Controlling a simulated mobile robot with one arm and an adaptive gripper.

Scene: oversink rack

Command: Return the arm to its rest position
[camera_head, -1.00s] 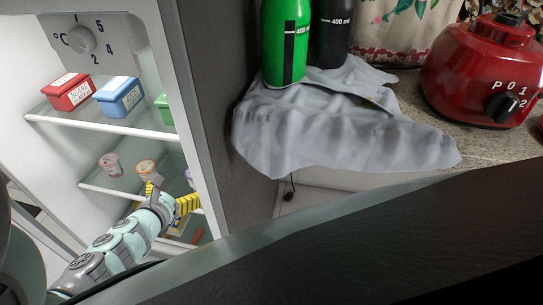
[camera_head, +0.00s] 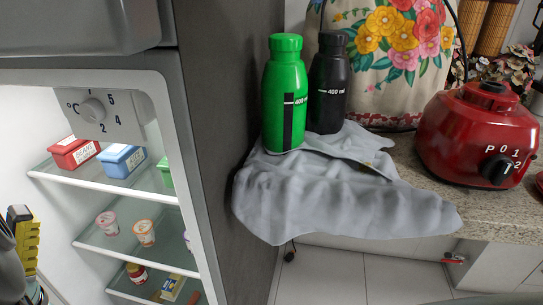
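My gripper (camera_head: 24,238) shows at the left edge of the head view, in front of the open fridge. Its yellow finger parts point upward, and part of it is cut off by the frame edge. I cannot tell whether it is open or shut, and no object shows in it.
The open fridge (camera_head: 104,188) holds a red box (camera_head: 75,152), a blue box (camera_head: 122,160) and small cups (camera_head: 145,233) on its shelves. On the counter at right are a green bottle (camera_head: 283,100), a black bottle (camera_head: 328,85), a grey cloth (camera_head: 330,195) and a red blender base (camera_head: 477,135).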

